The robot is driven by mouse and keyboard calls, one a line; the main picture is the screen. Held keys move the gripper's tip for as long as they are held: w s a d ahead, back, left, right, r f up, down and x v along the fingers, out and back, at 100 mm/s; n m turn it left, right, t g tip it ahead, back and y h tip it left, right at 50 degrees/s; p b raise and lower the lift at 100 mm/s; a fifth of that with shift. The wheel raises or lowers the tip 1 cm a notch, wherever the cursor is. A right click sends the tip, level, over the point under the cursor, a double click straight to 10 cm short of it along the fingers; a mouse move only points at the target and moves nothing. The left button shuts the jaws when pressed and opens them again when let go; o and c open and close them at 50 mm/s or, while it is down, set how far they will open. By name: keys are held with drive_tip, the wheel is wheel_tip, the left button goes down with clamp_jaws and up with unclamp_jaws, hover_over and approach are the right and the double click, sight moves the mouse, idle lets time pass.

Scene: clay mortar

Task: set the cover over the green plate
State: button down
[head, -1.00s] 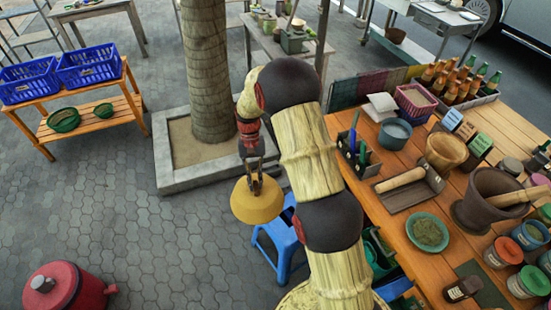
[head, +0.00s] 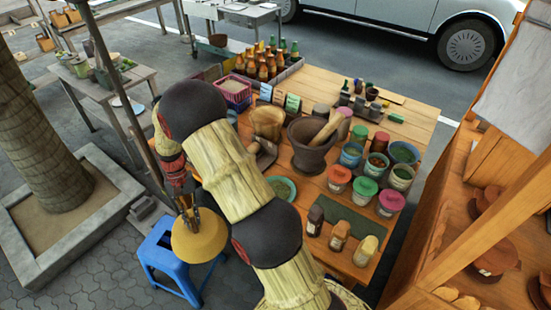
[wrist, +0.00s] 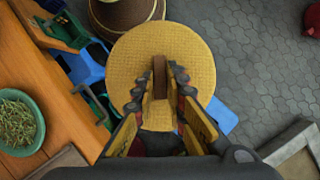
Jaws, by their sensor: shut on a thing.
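The cover (head: 200,240) is a yellow woven dome with a brown handle on top. My gripper (head: 187,212) is shut on that handle and holds the cover in the air beside the table's left edge, over a blue stool. In the wrist view the cover (wrist: 130,62) fills the middle, with the fingers of my gripper (wrist: 160,85) on both sides of the handle. The green plate (head: 283,187), with chopped herbs on it, lies on the wooden table, partly behind my arm. The plate also shows at the left of the wrist view (wrist: 38,113).
The wooden table (head: 410,115) is crowded: a dark mortar (head: 310,152) with a pestle stands just behind the plate, and lidded jars (head: 364,190) stand to the right. The blue stool (head: 157,256) is below the cover. A tree planter (head: 112,215) stands at left.

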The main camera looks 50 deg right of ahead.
drive_tip(key=d+m+t, duration=0.1)
drive_tip(key=d+m, duration=0.1)
drive_tip(key=m, duration=0.1)
drive_tip(key=d+r+m+y+p, duration=0.1)
drive_tip(key=d+m, duration=0.2)
drive_tip(key=d+r+m+t+y+p, duration=0.1)
drive_tip(key=d+m, duration=0.2)
drive_tip(key=shift+s+d+r+t, duration=0.1)
drive_tip(key=shift+d+r+t, duration=0.1)
drive_tip(key=shift+t, duration=0.1)
drive_tip(key=s+d+r+m+t+h+p, duration=0.1)
drive_tip(key=s+d+r+m+h+p, duration=0.1)
drive_tip(key=d+m, duration=0.6)
drive_tip(key=s+d+r+m+t+h+p, duration=0.1)
drive_tip(key=s+d+m, duration=0.3)
drive_tip(key=d+m, duration=0.5)
drive_tip(key=s+d+r+m+t+h+p, duration=0.2)
drive_tip(key=s+d+r+m+t+h, duration=0.1)
drive_tip(key=d+m, duration=0.6)
drive_tip(key=shift+s+p, duration=0.35)
drive_tip(key=shift+s, duration=0.25)
wheel_tip(320, 180, down, 9)
drive_tip(key=b, duration=0.8)
drive_tip(key=c, duration=1.7)
unclamp_jaws()
drive_tip(key=shift+c, duration=0.2)
